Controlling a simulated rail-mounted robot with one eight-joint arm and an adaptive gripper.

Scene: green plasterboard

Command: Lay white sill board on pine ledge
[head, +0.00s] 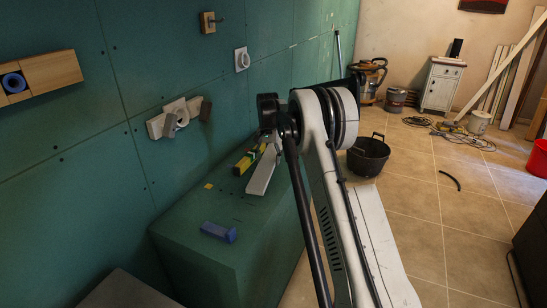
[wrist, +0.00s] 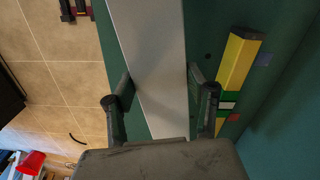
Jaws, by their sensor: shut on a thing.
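The white sill board (head: 262,172) is a long pale plank over the green box top, beside a yellow level. In the wrist view the board (wrist: 152,45) runs between the fingers of my gripper (wrist: 159,76), which is shut on its two long edges. In the head view my arm hides most of the gripper. I cannot tell whether the board touches the box. A pine-coloured wooden piece (head: 55,72), likely the pine ledge, is on the green wall at the far left, with a blue ring at its left end. It is well apart from the board.
The yellow level (head: 243,163) and a blue block (head: 218,232) lie on the green box (head: 190,258). White and grey fittings (head: 175,118), a wooden hook block (head: 208,22) and a white plate (head: 242,59) stick out from the wall. A black bucket (head: 368,155) stands on the tiled floor.

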